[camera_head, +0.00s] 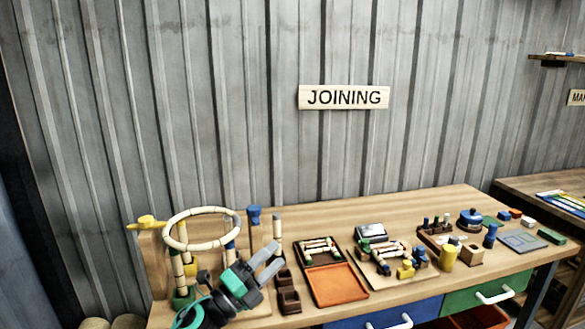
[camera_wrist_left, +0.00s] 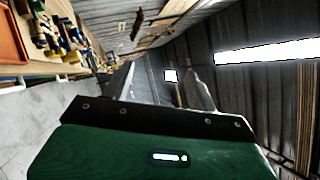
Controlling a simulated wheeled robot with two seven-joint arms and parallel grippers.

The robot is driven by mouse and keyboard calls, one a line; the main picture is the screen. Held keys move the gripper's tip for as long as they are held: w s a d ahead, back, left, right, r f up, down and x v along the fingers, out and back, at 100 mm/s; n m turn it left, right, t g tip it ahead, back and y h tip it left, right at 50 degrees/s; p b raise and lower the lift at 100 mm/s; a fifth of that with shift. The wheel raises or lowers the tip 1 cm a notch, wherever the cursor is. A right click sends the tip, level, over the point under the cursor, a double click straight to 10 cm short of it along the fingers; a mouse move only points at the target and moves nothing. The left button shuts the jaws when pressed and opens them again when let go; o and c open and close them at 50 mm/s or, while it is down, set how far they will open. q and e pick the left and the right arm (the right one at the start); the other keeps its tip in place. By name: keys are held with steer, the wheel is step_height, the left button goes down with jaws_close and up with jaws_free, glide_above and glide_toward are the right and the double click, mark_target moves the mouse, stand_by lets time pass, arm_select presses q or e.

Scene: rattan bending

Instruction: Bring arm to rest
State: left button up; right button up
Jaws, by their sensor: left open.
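My left gripper (camera_head: 262,264) is at the lower left of the head view, in front of the left part of the wooden bench (camera_head: 442,198). Its two grey fingers are spread apart with nothing between them. In the left wrist view the fingers (camera_wrist_left: 163,88) are also apart and empty, with the wall and roof far beyond. A pale ring of bent rattan (camera_head: 166,231) sits on a wooden jig (camera_head: 153,262) just behind the gripper. The gripper hides part of the jig. My right gripper is not in view.
An orange tray (camera_head: 329,285) and small dark brown boxes (camera_head: 289,300) lie right of the gripper. Trays of rattan pieces and tools cover the bench's middle and right. Below are blue (camera_head: 372,318) and green (camera_head: 463,297) drawers.

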arm_select(q)
steer(key=s+a+f+n+y, duration=0.6)
steer(key=a+f+n+y, duration=0.15)
steer(key=f+n, duration=0.35)
steer(key=s+a+f+n+y, duration=0.5)
steer(key=a+f+n+y, duration=0.3)
steer(key=n, duration=0.4)
steer(key=s+a+f+n+g, duration=0.15)
steer(key=s+f+g, duration=0.25)
steer(key=s, duration=0.4)
steer(key=s+f+n+g+y, duration=0.1)
steer(key=s+f+n+g, duration=0.15)
steer(key=s, duration=0.65)
steer(key=s+a+f+n+g, duration=0.1)
steer(key=s+f+n+g, duration=0.1)
steer(key=s+f+g, duration=0.45)
step_height(320, 180, down, 30)
steer(key=s+f, duration=0.1)
steer(key=s, duration=0.2)
steer(key=s+a+f, duration=0.1)
steer(key=s+f, duration=0.8)
steer(key=s+a+f, duration=0.2)
steer(key=s+f, duration=0.7)
steer(key=shift+s+a+m+g, duration=0.2)
steer(key=shift+a+m+g, duration=0.1)
